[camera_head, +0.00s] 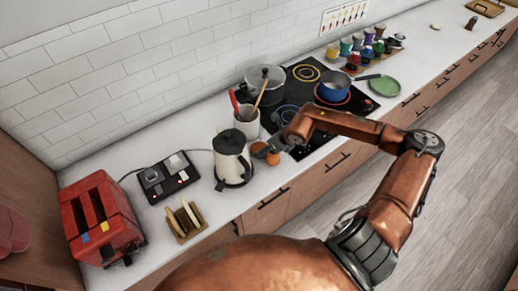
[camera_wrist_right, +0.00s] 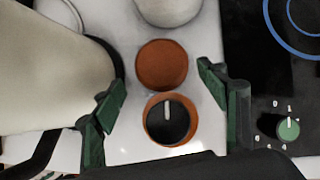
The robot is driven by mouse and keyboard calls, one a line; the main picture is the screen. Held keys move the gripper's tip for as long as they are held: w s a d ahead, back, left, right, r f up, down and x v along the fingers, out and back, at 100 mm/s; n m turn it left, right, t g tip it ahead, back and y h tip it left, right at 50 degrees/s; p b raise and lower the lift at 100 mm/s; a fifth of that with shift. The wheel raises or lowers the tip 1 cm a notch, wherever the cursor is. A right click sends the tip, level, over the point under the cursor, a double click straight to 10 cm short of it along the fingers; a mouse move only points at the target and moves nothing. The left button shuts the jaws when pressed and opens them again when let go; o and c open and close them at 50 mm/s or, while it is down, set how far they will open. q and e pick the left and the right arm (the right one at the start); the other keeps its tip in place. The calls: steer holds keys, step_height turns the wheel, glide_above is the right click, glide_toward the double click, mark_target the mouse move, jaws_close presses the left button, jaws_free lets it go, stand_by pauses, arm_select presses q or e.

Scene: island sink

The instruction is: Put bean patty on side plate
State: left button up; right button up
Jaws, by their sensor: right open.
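A flat round orange-brown disc, which looks like the bean patty (camera_wrist_right: 161,65), lies on the white counter between the kettle and the cooktop. In the head view it is a small orange shape (camera_head: 259,148), partly hidden by my gripper. The green plate (camera_head: 380,85) lies flat at the right of the cooktop and looks empty; I take it as the side plate. My right gripper (camera_wrist_right: 165,118) is open and empty, its fingers to either side of an orange-rimmed black dial, with the patty just beyond. My left gripper is not in view.
The orange-rimmed black dial (camera_wrist_right: 170,120) sits close beside the patty. The kettle (camera_head: 233,158) stands close on the left, and a utensil crock (camera_head: 246,120) behind. The cooktop (camera_head: 303,78) holds a blue pot (camera_head: 336,88). A toaster (camera_head: 100,218) and toast rack (camera_head: 184,222) are at left.

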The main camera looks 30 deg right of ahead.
mark_target(256, 146)
steer(key=x, duration=0.3)
steer(key=shift+w+f+p, duration=0.15)
steer(key=shift+f+p, duration=0.15)
steer(key=shift+f, duration=0.05)
steer(key=shift+w+f, duration=0.1)
steer(key=shift+f, duration=0.25)
steer(key=c, duration=0.9)
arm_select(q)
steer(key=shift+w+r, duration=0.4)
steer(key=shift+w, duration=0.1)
arm_select(e)
steer(key=shift+c, duration=0.8)
